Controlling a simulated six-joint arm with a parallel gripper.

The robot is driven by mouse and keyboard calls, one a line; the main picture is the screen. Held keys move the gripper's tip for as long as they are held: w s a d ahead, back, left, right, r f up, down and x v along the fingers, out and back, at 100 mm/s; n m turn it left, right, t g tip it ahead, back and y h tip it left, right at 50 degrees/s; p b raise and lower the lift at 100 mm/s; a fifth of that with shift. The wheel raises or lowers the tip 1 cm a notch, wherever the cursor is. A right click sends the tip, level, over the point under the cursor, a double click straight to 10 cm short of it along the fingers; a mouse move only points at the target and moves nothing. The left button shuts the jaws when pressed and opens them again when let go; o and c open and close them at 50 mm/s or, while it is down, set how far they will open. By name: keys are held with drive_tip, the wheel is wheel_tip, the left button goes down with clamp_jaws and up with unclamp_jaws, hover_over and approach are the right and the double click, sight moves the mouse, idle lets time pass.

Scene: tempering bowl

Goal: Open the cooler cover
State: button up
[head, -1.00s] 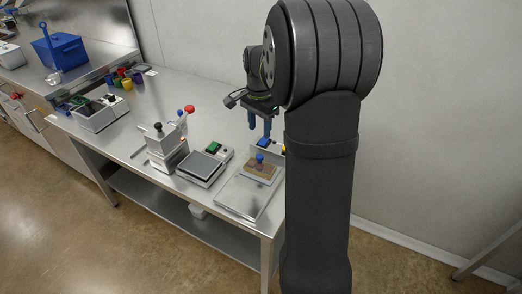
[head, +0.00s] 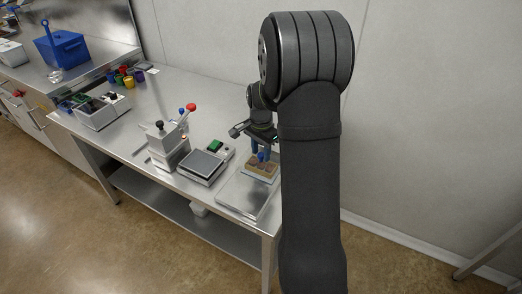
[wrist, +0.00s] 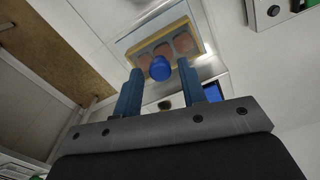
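The cooler (head: 262,171) is a small tan-sided box with brownish pieces visible at its top, near the right end of the steel table. A round blue knob (wrist: 160,68) stands at its cover, which seems see-through; the cover's edges are hard to make out. My gripper (head: 261,153) points down over the cooler. In the wrist view, its two blue fingers (wrist: 160,74) are open, one on each side of the knob, with a visible gap on both sides. The fingers partly hide the knob in the head view.
A flat metal plate (head: 243,196) lies in front of the cooler. A scale-like device (head: 202,167) and a grey lever press (head: 166,148) stand to its left. A grey bin (head: 102,111) and coloured cups (head: 128,78) are farther left. The table's front edge is close.

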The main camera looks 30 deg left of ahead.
clamp_jaws()
drive_tip(key=s, duration=1.1)
drive_tip(key=shift+s, duration=0.15)
drive_tip(key=shift+o, duration=1.4)
unclamp_jaws()
drive_tip(key=shift+r, duration=0.1)
wheel_tip(320, 180, up, 17)
drive_tip(key=shift+r, duration=0.2)
drive_tip(key=shift+f, duration=0.2)
